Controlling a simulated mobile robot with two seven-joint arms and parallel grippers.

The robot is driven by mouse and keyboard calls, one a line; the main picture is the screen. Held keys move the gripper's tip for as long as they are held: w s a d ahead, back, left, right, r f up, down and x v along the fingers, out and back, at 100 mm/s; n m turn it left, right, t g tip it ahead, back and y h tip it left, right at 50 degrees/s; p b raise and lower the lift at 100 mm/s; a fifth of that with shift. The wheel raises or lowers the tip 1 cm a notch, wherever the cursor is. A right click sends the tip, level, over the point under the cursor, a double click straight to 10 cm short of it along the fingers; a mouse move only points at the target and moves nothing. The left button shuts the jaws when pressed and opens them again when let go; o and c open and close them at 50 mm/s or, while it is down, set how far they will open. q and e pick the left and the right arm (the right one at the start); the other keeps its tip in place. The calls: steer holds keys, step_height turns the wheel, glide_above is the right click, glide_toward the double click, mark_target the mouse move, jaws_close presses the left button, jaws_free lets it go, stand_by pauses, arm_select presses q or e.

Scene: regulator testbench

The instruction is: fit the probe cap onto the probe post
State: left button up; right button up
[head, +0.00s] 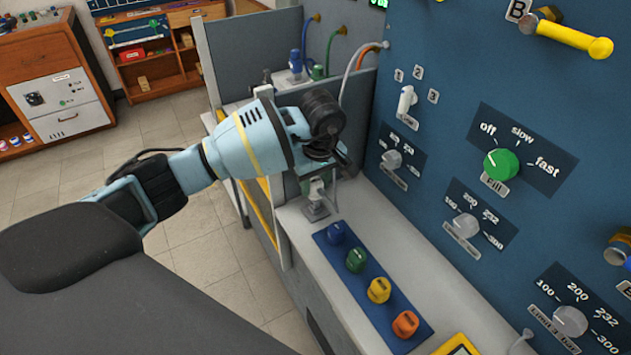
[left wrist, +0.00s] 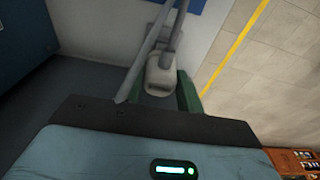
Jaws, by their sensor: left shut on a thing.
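My left gripper (head: 318,172) is low over the light bench, in front of the blue panel. It is shut on a pale grey piece, which I take to be the probe cap (left wrist: 160,78); in the left wrist view it sits between greenish fingers, with grey tube-like parts beside it. In the head view, a small pale upright piece (head: 316,189) shows directly under the gripper, on a grey base (head: 316,211) that looks like the probe post's mount. The gripper hides the upper part, so I cannot tell whether cap and post touch. My right gripper is not in view.
A blue mat (head: 345,268) with blue, green, yellow and orange caps lies right in front of the gripper. A grey partition (head: 355,100) and a white hose (head: 352,70) stand close behind. The panel (head: 440,130) with knobs bounds the right side.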

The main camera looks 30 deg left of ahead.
arm_select(q)
steer(key=shift+f, duration=0.2)
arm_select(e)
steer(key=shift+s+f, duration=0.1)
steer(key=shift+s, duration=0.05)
arm_select(q)
steer(key=shift+f, duration=0.35)
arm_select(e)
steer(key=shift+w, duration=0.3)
arm_select(q)
steer(key=shift+f+b, duration=0.3)
steer(key=shift+f, duration=0.05)
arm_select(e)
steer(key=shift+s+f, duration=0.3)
arm_select(q)
steer(key=shift+f, duration=0.2)
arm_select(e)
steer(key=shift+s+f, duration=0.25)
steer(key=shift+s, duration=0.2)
arm_select(q)
steer(key=shift+f+b, duration=0.3)
steer(key=shift+f, duration=0.2)
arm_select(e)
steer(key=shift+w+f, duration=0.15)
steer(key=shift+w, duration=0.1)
arm_select(q)
steer(key=shift+f, duration=0.3)
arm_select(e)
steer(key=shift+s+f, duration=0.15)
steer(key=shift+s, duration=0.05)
